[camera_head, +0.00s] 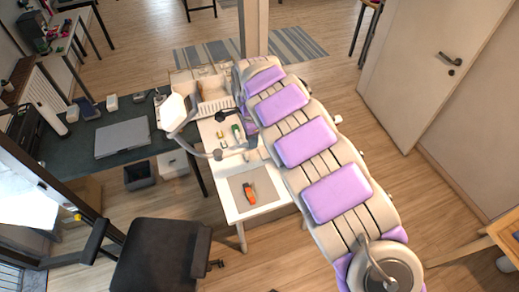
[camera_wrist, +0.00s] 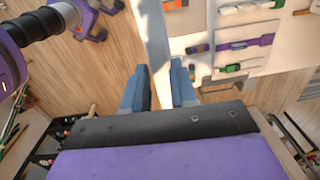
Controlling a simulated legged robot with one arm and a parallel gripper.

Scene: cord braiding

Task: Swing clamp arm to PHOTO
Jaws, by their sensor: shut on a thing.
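My gripper (camera_wrist: 160,66) shows in the wrist view with two blue fingers, one on each side of a pale flat bar (camera_wrist: 156,28). It is shut on this bar, which runs up out of the picture. The bar may be the clamp arm; I cannot tell for sure. In the head view, a jointed grey arm (camera_head: 217,154) with a white panel (camera_head: 175,112) stands at the left of a white table (camera_head: 235,205); which part is the clamp arm is unclear. No PHOTO mark is readable. My fingers cannot be made out in the head view.
An orange and dark tool (camera_head: 249,193) lies on a grey mat (camera_head: 264,183) on the white table. A black chair (camera_head: 165,255) is at the front. Floor is free by the door (camera_head: 430,70).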

